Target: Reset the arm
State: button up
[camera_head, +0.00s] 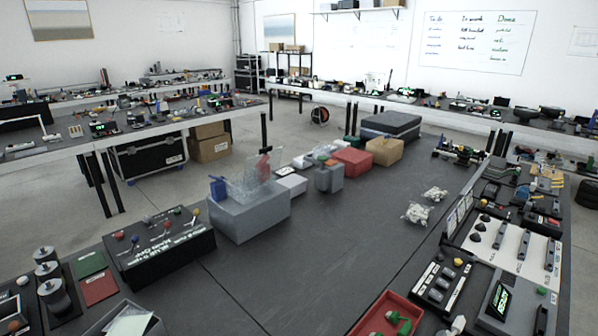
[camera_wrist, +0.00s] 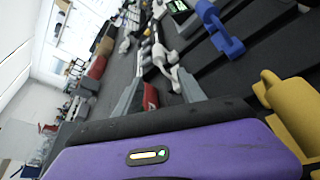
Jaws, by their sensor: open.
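My gripper (camera_wrist: 160,90) shows in the wrist view, with a purple housing and two grey fingers pointing away from the camera. The fingers are spread apart and nothing is visibly held. A small red thing (camera_wrist: 150,96) shows in the gap between them; I cannot tell its distance. The wrist view is strongly tilted. My arm and gripper do not show in the head view.
The dark worktop (camera_head: 330,250) has a clear middle. A grey box (camera_head: 250,217) with a clear part on top, a red box (camera_head: 352,161) and a black case (camera_head: 392,126) stand on it. A black-and-white panel (camera_head: 505,245) lies right. Blue (camera_wrist: 222,30) and yellow (camera_wrist: 290,105) parts are near my gripper.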

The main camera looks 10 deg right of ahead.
jog(key=shift+s+a, duration=0.15)
jog(key=shift+a, duration=0.05)
jog(key=shift+w+r+m, duration=0.1)
jog(key=shift+w+m, duration=0.15)
jog(key=shift+m, duration=0.15)
jog(key=shift+w+a+r+m+t, duration=0.25)
jog(key=shift+a+r+m+t, duration=0.15)
jog(key=shift+m, duration=0.1)
jog(key=s+a+r+m+t+y, duration=0.5)
jog(key=s+a+r+m+y, duration=0.1)
jog(key=s+a+m, duration=0.6)
jog(key=s+a+r+m+y, duration=0.1)
jog(key=s+a+r+m, duration=0.1)
jog(key=s, duration=0.5)
jog(key=s+a+r+m+g+y, duration=0.1)
jog(key=s+a+r+m, duration=0.1)
jog(key=s, duration=0.6)
jog(key=s+a+r+m+g+y, duration=0.1)
jog(key=s+a+r+m, duration=0.1)
jog(key=s, duration=0.6)
jog(key=shift+s+a+m, duration=0.2)
jog(key=shift+a+m, duration=0.4)
jog(key=shift+a, duration=0.1)
